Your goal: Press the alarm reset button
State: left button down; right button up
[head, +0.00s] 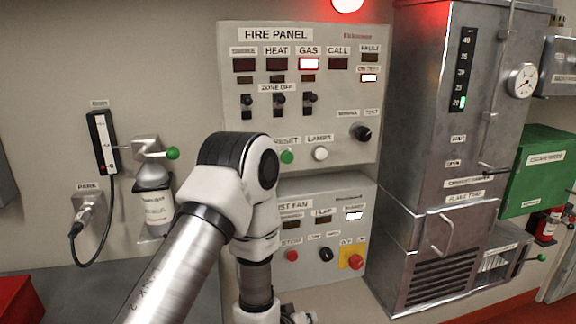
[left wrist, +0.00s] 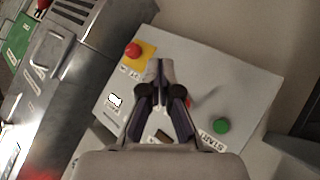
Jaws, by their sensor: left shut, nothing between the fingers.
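The fire panel (head: 340,170) is on the wall in the middle of the head view. A green button (head: 287,157) under a label reading RESET, partly covered by my left arm, sits at its lower edge, left of a white button (head: 320,154) labelled LAMPS. The GAS window (head: 309,64) is lit. My left gripper is shut and empty in the left wrist view (left wrist: 160,68). It is in front of the lower fan panel (left wrist: 225,80), apart from the reset button. In the head view the gripper is mostly hidden at the bottom edge. My right gripper is not in view.
The fan panel has a red button on a yellow plate (head: 355,261), a black knob (head: 326,255) and a green START button (left wrist: 221,125). A metal cabinet (head: 425,130) stands to the right. A bottle (head: 157,208) and a cabled wall socket (head: 88,207) are at left.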

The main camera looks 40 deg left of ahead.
aim_at(287, 157)
pick_arm(q)
jog(key=w+a+r+n+t+y, duration=0.1)
jog(key=w+a+r+n+t, duration=0.1)
jog(key=r, duration=0.8)
jog(key=w+a+r+n+t+y+b, duration=0.1)
jog(key=r+n+t, duration=0.3)
jog(key=r, duration=0.6)
jog(key=w+a+r+n+t+y+b, duration=0.1)
jog(key=r+t, duration=0.4)
jog(key=r, duration=0.6)
jog(key=w+a+n+y, duration=0.1)
jog(key=w+a+n, duration=0.1)
jog(key=shift+w+a, duration=0.2)
jog(key=shift+a, duration=0.15)
jog(key=w+a+p, duration=0.1)
jog(key=w+a, duration=0.1)
jog(key=a, duration=0.1)
jog(key=w+a, duration=0.3)
jog(key=shift+w+a+f+p, duration=0.15)
jog(key=shift+w+a+p, duration=0.2)
jog(key=shift+p, duration=0.05)
